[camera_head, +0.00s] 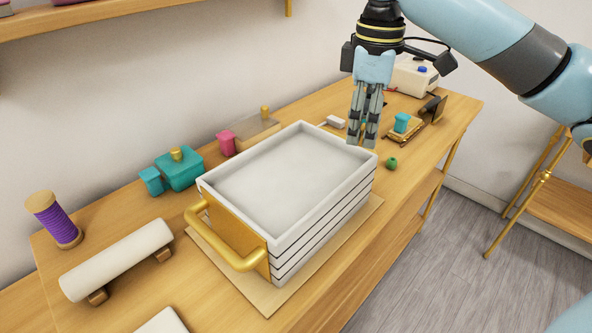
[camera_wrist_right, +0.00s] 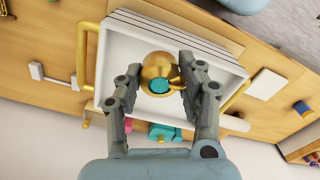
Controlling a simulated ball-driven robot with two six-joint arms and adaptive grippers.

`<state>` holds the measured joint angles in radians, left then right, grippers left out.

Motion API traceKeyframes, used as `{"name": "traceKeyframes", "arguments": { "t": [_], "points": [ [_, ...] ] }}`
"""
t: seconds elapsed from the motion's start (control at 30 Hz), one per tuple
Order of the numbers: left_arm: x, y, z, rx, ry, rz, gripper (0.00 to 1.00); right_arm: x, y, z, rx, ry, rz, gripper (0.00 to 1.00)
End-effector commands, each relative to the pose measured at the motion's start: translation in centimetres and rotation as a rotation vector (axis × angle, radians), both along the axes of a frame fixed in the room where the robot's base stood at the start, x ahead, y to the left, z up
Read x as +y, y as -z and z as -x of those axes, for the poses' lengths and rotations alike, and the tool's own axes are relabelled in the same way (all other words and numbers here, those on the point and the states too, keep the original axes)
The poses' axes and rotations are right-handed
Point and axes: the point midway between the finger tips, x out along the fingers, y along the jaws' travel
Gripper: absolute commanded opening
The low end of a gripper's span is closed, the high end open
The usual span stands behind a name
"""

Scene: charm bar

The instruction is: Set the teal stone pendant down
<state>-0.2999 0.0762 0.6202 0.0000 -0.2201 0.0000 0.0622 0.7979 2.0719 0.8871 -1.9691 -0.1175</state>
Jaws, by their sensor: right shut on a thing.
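The teal stone pendant (camera_wrist_right: 160,70) shows in the right wrist view as a gold piece with a round teal stone. My right gripper (camera_head: 364,138) is shut on it, with one finger on each side. In the head view the fingers point down near the far right corner of the white tray (camera_head: 270,180), and the pendant is mostly hidden by them. In the right wrist view the tray (camera_wrist_right: 128,45) lies behind the pendant. Whether the pendant touches anything below cannot be told. My left gripper is in neither view.
The tray tops a white stack with a gold handle (camera_head: 222,250). Teal boxes (camera_head: 180,170), a pink jar (camera_head: 226,143), a purple spool (camera_head: 55,220) and a white roll (camera_head: 115,260) stand around it. A green bead (camera_head: 392,163) lies right of the tray. The tray's inside looks empty.

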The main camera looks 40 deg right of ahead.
Motion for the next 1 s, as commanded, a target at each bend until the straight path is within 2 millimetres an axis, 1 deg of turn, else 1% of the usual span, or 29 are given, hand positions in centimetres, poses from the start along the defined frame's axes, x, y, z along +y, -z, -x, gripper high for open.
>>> {"name": "traceKeyframes", "arguments": {
  "t": [0.07, 0.17, 0.27, 0.4, 0.5, 0.6, 0.67, 0.77, 0.9, 1.0],
  "points": [
    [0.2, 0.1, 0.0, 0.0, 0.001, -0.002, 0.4, -0.1, 0.3, -0.3, -0.002, 0.002, -0.002, 0.05],
    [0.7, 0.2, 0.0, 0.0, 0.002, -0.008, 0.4, 0.0, 1.3, -1.7, -0.003, 0.005, -0.009, 0.05],
    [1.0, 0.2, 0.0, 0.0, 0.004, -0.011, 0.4, 0.2, 2.7, -4.1, -0.003, 0.006, -0.012, 0.05],
    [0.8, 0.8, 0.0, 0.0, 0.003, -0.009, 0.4, 0.4, 4.8, -7.6, -0.001, 0.004, -0.009, 0.05],
    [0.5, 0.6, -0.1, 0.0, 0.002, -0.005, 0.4, 0.4, 5.9, -9.5, 0.001, 0.002, -0.006, 0.05],
    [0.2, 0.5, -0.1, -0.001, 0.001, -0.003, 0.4, 0.3, 6.7, -10.8, 0.001, 0.003, -0.003, 0.05],
    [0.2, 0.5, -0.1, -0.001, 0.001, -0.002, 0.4, 0.3, 7.0, -11.3, 0.0, 0.002, -0.002, 0.05],
    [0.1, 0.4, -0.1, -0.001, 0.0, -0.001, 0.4, 0.3, 7.7, -11.4, 0.003, 0.001, -0.002, 0.05],
    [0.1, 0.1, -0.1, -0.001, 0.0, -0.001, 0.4, 0.3, 9.9, -11.4, 0.005, 0.002, -0.002, 0.05],
    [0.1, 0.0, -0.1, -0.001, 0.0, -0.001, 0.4, 0.3, 11.0, -11.4, 0.003, 0.001, -0.001, 0.05]
  ]
}}
